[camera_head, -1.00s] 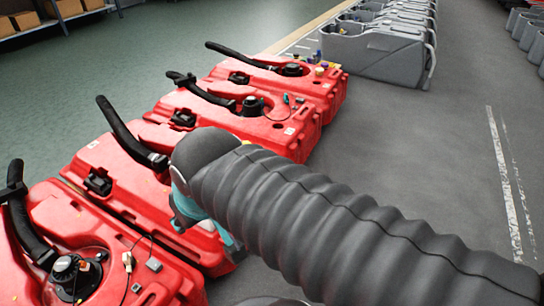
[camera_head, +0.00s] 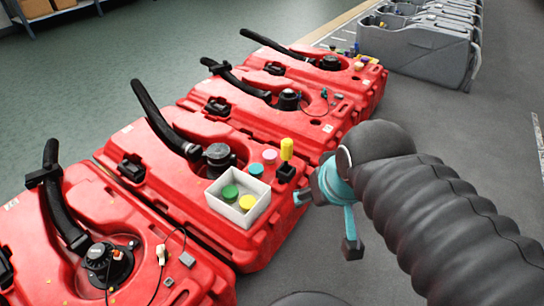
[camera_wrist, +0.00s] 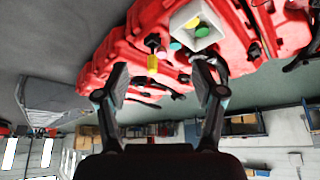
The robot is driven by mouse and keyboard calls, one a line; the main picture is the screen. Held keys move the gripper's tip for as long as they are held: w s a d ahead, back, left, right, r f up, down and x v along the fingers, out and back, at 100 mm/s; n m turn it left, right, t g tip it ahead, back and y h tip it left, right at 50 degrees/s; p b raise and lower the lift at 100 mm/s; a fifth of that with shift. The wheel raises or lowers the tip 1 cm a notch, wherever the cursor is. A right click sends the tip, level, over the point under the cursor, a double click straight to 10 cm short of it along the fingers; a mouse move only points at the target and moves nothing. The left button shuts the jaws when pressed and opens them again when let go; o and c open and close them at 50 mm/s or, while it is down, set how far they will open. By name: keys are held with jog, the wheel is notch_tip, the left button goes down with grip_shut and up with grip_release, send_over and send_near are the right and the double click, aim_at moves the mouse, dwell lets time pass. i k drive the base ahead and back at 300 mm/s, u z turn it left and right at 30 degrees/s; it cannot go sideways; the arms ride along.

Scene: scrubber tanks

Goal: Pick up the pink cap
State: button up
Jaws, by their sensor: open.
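The pink cap (camera_head: 269,156) lies on top of a red tank (camera_head: 170,165), just behind a white box and beside a teal cap (camera_head: 256,169). In the wrist view, a small pale pink spot (camera_wrist: 162,54) next to the yellow piece looks like the same cap. My gripper (camera_head: 325,215) hangs to the right of the red tank, apart from the cap. In the wrist view my gripper (camera_wrist: 160,90) has its two fingers spread wide with nothing between them touching.
A white box (camera_head: 215,190) holds a green cap (camera_head: 230,193) and a yellow cap (camera_head: 246,202). A yellow cylinder (camera_head: 287,149) stands on a black block (camera_head: 286,173) near the tank's edge. Black hoses (camera_head: 160,120) rise from the tanks.

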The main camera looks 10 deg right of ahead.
aim_at(270, 155)
jog(key=z, duration=1.2)
jog(key=i, duration=1.15)
